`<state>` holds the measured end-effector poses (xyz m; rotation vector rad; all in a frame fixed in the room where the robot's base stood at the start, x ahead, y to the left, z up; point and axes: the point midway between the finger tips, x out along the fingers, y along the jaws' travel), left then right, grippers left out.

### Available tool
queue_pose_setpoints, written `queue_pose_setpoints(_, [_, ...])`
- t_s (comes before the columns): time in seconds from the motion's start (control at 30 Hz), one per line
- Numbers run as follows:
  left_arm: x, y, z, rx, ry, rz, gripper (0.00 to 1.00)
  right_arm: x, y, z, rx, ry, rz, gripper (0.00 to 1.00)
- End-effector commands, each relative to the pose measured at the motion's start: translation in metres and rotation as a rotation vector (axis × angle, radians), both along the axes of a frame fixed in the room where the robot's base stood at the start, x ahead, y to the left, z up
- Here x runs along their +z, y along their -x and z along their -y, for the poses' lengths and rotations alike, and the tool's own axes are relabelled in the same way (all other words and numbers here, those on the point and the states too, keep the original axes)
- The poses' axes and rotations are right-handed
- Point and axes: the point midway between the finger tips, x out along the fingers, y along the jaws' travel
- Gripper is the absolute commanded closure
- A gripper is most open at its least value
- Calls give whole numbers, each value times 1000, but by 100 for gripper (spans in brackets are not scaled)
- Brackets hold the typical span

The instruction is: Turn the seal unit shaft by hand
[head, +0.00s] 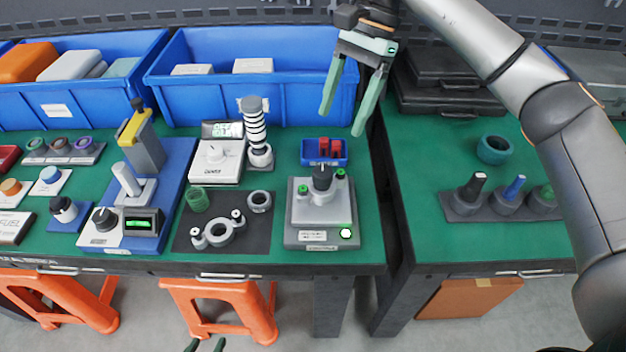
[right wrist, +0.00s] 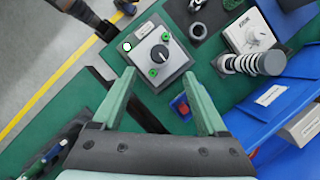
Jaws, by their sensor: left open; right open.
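A square grey unit (head: 304,226) sits near the front right of the left bench. A black knob (head: 322,177) with a pointer mark stands upright on its raised housing, between two green screws; a green lamp glows at its front right. I take this as the seal unit and its shaft. In the right wrist view the unit (right wrist: 178,66) lies beyond the fingertips, its black knob (right wrist: 160,53) unobstructed. My right gripper (head: 342,122) is open and empty, above and behind the unit, not touching it. My left gripper (head: 205,345) is open at the bottom edge, only its fingertips showing.
A small blue tray (head: 338,162) with red parts stands just behind the unit. A black mat (head: 262,238) with metal rings lies left of it. Blue bins (head: 300,98) line the back. A gap (head: 393,225) separates the two benches.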

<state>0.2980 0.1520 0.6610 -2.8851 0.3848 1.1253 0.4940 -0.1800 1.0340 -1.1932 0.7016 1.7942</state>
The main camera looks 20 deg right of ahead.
Motion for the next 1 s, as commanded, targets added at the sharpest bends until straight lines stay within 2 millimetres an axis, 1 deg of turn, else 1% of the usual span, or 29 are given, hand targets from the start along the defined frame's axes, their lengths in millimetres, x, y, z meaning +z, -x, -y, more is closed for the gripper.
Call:
queue_pose_setpoints(0.07, [0,0,1,-1,2,1,43,-2,0,0,-3,9,0,24])
queue_pose_setpoints(0.17, [1,0,2,-2,2,2,43,-10,2,-3,-3,11,0,24])
queue_pose_setpoints(0.27, [1,0,2,-3,3,2,43,-26,6,-8,-1,11,-2,24])
queue_pose_setpoints(0.5, [2,0,2,-3,4,2,43,-72,15,-25,-1,9,-2,24])
queue_pose_setpoints(0.7, [3,0,2,-2,5,4,43,-101,21,-36,-1,8,-1,24])
queue_pose_setpoints(0.83, [1,2,1,-1,3,-2,43,-111,22,-40,-2,8,1,24])
queue_pose_setpoints(1.0, [-1,4,0,2,1,-6,43,-115,23,-41,-2,7,2,24])
